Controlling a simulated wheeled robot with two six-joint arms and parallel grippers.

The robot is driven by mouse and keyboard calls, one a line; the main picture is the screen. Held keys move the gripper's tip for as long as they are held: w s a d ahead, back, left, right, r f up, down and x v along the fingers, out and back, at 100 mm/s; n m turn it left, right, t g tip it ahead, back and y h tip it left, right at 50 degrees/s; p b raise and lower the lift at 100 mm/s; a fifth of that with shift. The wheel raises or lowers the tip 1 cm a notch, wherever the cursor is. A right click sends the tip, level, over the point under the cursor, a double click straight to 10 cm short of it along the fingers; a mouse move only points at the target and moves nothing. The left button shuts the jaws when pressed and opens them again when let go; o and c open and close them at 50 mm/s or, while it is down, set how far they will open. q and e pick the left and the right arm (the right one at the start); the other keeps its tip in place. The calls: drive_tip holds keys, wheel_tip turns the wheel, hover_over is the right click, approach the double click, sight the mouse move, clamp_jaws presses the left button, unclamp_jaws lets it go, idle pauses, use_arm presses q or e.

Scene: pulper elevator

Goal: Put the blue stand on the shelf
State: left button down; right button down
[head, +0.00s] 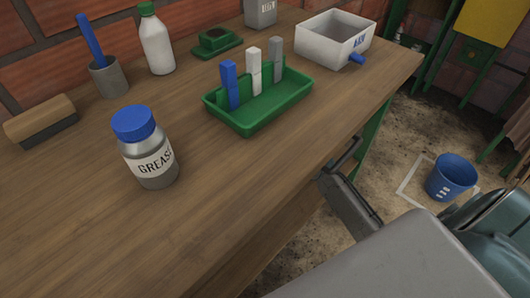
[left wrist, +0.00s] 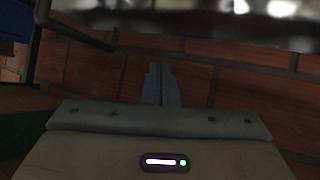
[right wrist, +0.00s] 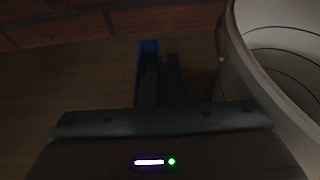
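I cannot make out a blue stand or a shelf with certainty in any view. In the head view, a green tray (head: 262,121) on the bench holds upright blue, white and grey blocks. In the right wrist view, a narrow dark blue piece (right wrist: 149,47) shows at the left finger of my right gripper (right wrist: 161,62). It is too dark to tell whether the fingers hold it. My left gripper (left wrist: 160,72) has its fingers together in the left wrist view, with nothing visible between them. Neither gripper's fingertips can be made out in the head view.
The wooden bench (head: 75,215) carries a grease jar (head: 147,150), a white bottle (head: 156,45), a grey cup (head: 108,79), a brush (head: 42,120) and a white bin (head: 325,43). A blue bucket (head: 451,179) stands on the floor. A pale round rim (right wrist: 238,60) borders my right gripper.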

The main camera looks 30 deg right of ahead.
drive_tip(key=shift+s+f+b, duration=0.1)
drive_tip(key=shift+f+b, duration=0.3)
drive_tip(key=shift+b, duration=0.3)
drive_tip(key=shift+f+b, duration=0.1)
drive_tip(key=shift+b, duration=0.25)
use_arm(q)
drive_tip(key=w+a+r+t, duration=0.1)
drive_tip(key=w+r+t, duration=0.5)
drive_tip(key=r, duration=0.5)
drive_tip(key=shift+w+a+t, duration=0.2)
drive_tip(key=shift+a+t, duration=0.05)
drive_tip(key=shift+t, duration=0.45)
use_arm(e)
drive_tip(key=c, duration=2)
unclamp_jaws()
drive_tip(key=shift+f, duration=0.15)
drive_tip(key=shift+c, duration=0.2)
use_arm(q)
drive_tip(key=shift+s+f, duration=0.1)
drive_tip(key=shift+f, duration=0.15)
use_arm(e)
drive_tip(key=o, duration=0.4)
